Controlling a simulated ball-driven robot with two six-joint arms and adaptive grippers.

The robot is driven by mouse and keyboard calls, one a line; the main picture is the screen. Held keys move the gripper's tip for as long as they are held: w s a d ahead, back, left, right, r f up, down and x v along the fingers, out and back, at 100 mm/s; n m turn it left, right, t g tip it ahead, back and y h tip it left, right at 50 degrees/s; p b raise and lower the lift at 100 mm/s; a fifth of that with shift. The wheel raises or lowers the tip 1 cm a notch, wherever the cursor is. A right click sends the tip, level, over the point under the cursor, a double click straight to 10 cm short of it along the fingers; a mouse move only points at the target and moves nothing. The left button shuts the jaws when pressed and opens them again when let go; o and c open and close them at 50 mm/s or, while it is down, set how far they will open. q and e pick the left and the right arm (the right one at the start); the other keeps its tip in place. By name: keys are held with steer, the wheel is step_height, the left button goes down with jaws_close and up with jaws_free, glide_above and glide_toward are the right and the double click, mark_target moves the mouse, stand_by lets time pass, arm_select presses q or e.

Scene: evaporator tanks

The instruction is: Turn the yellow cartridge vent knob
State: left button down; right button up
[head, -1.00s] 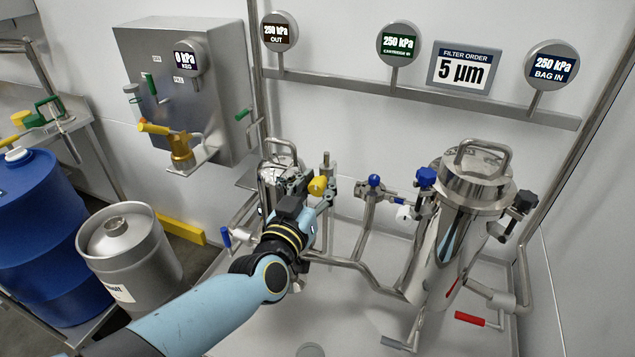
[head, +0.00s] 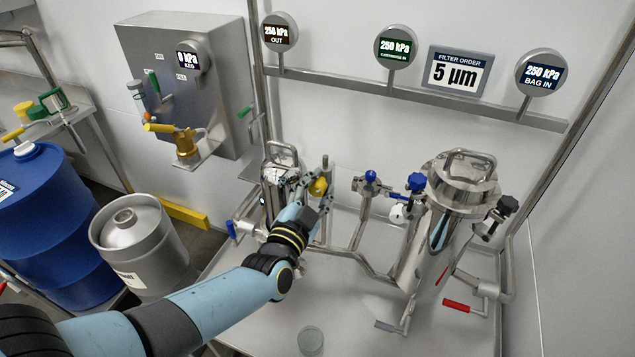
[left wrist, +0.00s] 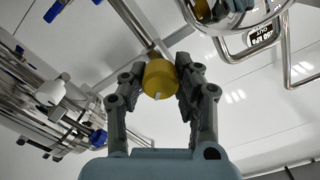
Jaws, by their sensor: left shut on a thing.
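The yellow cartridge vent knob (head: 318,187) sits on a steel pipe beside the smaller steel filter housing (head: 281,160). In the left wrist view the knob (left wrist: 159,78) is a round yellow cap with a small pale mark on its rim, between my two grey fingers. My left gripper (head: 322,192) is shut on it, one finger on each side. My left wrist and fingers hide part of the smaller housing and the pipe below the knob. My right gripper is not in view.
A large steel housing (head: 448,220) with black and blue knobs stands to the right. A blue-handled valve (head: 371,183) is between. A steel keg (head: 138,240) and a blue drum (head: 50,225) stand left. Gauges line the rail (head: 420,92) above.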

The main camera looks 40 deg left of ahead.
arm_select(q)
steer(key=shift+m, duration=0.4)
steer(key=c, duration=0.9)
jaws_free()
steer(key=shift+c, duration=0.2)
steer(key=shift+s, duration=0.3)
steer(key=v, duration=1.1)
steer(key=shift+s, duration=0.2)
steer(key=shift+f, duration=0.1)
